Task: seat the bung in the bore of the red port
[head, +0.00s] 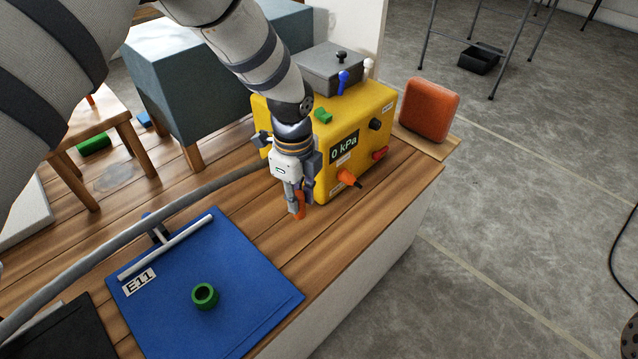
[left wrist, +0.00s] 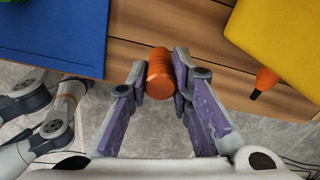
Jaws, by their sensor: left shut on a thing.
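My left gripper (head: 298,200) is shut on an orange bung (head: 299,211), which is held upright in front of the yellow box. The bung also shows in the left wrist view (left wrist: 160,72) as a ribbed orange cylinder between the two fingertips. The red port (head: 380,154) sticks out low on the right part of the yellow box's (head: 359,117) front face, to the right of the bung and apart from it. Its bore cannot be made out. The port cannot be seen in the left wrist view.
An orange nozzle (head: 346,176) with a dark tip juts from the box between bung and red port. A blue mat (head: 150,322) holds a green ring (head: 205,296) and a metal bar. A grey cable crosses the table. An orange block (head: 430,109) stands behind right.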

